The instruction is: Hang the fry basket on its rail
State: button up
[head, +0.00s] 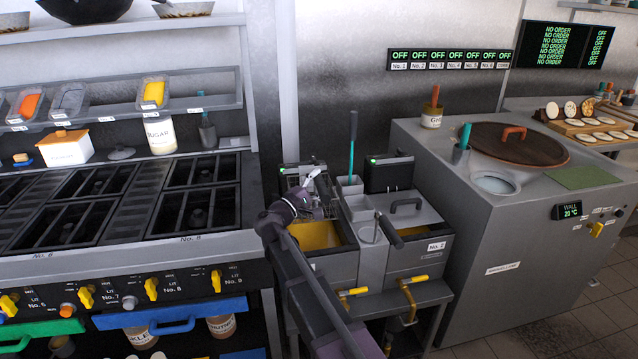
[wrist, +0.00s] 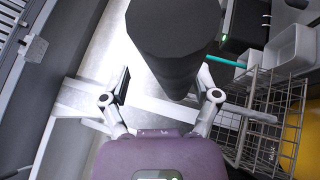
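The wire fry basket (head: 322,200) is at the left fryer vat, above yellow oil (head: 318,236). It also shows right of my gripper in the wrist view (wrist: 268,125). My gripper (head: 311,178) is at the basket's upper left in the head view. In the wrist view its fingers (wrist: 165,88) are spread on either side of a thick dark handle (wrist: 172,35), apparently the basket's. A gap shows at the left finger; contact at the right finger is unclear. The rail cannot be made out clearly, and my gripper hides part of the basket.
The right vat has a grey lid (head: 410,212) and a dark handle (head: 390,232) sticking out in front. A teal-handled tool (head: 353,145) stands between the vats. The range (head: 130,200) is at left, the tandoor (head: 515,150) at right. Black control boxes (head: 389,174) stand behind.

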jog(key=shift+r+p, duration=2)
jog(key=shift+r, duration=0.3)
